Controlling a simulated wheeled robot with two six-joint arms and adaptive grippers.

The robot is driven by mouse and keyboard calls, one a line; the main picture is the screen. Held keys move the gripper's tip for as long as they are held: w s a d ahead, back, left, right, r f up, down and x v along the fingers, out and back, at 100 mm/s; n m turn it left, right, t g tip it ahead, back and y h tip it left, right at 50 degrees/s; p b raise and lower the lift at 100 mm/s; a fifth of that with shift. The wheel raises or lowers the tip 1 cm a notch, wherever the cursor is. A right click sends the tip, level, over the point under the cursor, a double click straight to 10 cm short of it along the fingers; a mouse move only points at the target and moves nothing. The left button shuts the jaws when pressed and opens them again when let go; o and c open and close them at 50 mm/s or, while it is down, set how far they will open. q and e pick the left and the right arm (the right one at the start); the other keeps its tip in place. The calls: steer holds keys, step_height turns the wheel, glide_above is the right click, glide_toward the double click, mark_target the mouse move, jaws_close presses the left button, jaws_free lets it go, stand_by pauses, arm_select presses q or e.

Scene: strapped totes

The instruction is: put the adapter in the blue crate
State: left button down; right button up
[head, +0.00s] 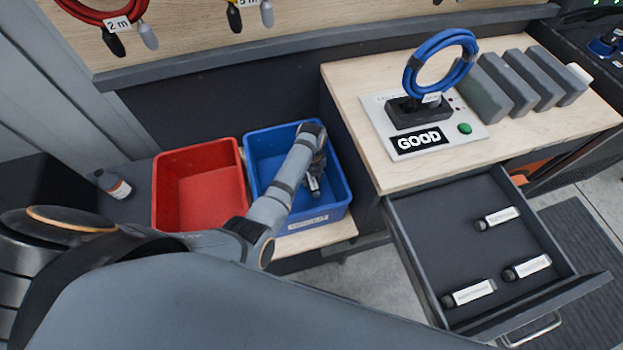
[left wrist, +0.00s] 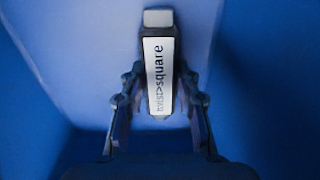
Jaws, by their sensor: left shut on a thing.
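The blue crate (head: 333,202) stands on a low bench beside the red crate. My left arm reaches over it, and my left gripper (head: 314,182) is inside or just over the crate; its exact height is hard to judge. In the left wrist view the left gripper (left wrist: 158,112) is shut on an adapter (left wrist: 159,75), a small dark piece with a white label reading "twist>square". Blue crate walls (left wrist: 260,70) fill the background there. My right gripper is not in view.
A red crate (head: 200,205) stands left of the blue one, with a bottle (head: 113,186) further left. An open drawer (head: 420,215) holds three labelled adapters (head: 497,217). A tester (head: 440,138) marked "GOOD" with a blue cable coil (head: 412,75) sits on the worktop.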

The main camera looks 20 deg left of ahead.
arm_select(q)
steer(key=shift+f, duration=0.1)
steer(key=shift+f, duration=0.3)
steer(key=c, duration=1)
jaws_free()
steer(key=shift+r, duration=0.2)
step_height(320, 180, up, 12)
steer(key=p, duration=1.3)
steer(key=shift+r+p, duration=0.2)
steer(key=shift+p, duration=0.2)
